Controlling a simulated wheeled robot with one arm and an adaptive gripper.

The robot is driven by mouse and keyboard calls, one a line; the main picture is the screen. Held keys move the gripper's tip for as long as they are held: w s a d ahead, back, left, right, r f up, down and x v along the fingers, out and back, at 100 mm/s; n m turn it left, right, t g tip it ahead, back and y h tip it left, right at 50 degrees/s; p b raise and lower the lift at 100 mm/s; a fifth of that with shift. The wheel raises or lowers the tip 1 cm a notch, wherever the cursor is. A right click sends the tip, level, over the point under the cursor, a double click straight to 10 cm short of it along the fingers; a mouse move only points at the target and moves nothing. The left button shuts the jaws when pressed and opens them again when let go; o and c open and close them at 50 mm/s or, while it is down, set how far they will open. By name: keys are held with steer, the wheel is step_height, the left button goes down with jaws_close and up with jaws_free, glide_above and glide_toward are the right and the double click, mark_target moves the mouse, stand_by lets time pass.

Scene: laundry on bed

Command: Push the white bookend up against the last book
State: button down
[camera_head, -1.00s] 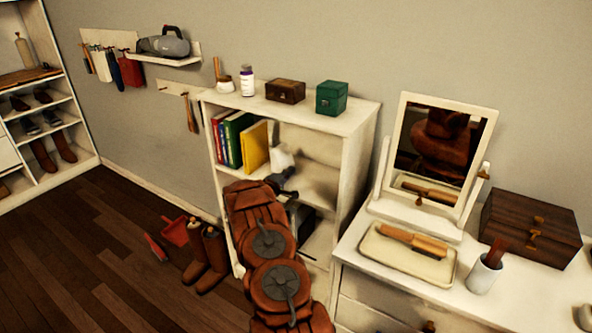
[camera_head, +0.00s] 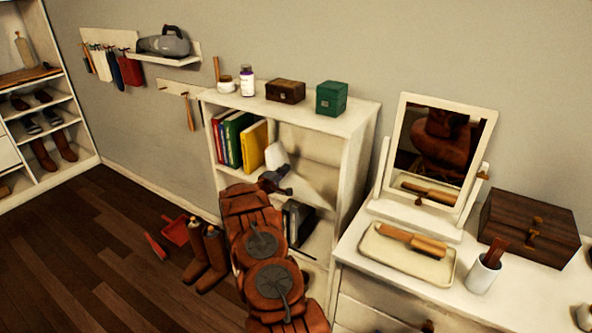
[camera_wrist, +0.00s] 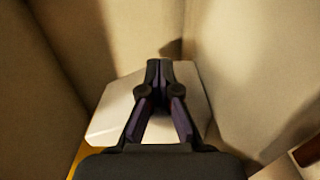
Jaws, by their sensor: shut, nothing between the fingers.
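The white bookend (camera_head: 277,155) stands on the upper shelf just right of the yellow book (camera_head: 255,146), the last in the row. It looks slightly tilted, and I cannot tell whether it touches the book. In the wrist view the bookend (camera_wrist: 112,112) is a pale slab under and beside my fingers, with a yellow strip at the lower left. My gripper (camera_head: 280,184) is in the shelf opening at the bookend's lower front. Its fingers (camera_wrist: 160,75) are shut with nothing between them and partly hide the bookend.
Green (camera_head: 236,137), blue and red books stand left of the yellow one. The shelf to the right of the bookend is clear. The bookcase's right side wall (camera_head: 352,175) bounds the opening. Dark items (camera_head: 298,220) stand on the shelf below.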

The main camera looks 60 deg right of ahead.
mark_target(277, 167)
steer(key=shift+w+a, duration=0.15)
steer(key=shift+w, duration=2.1)
steer(key=shift+w+b, duration=0.95)
steer(key=shift+w, duration=0.05)
steer(key=shift+s, duration=1.55)
steer(key=shift+a, duration=1.7)
steer(key=shift+a+p, duration=0.3)
steer(key=shift+a, duration=0.4)
steer(key=a, duration=0.9)
steer(key=shift+s, duration=0.3)
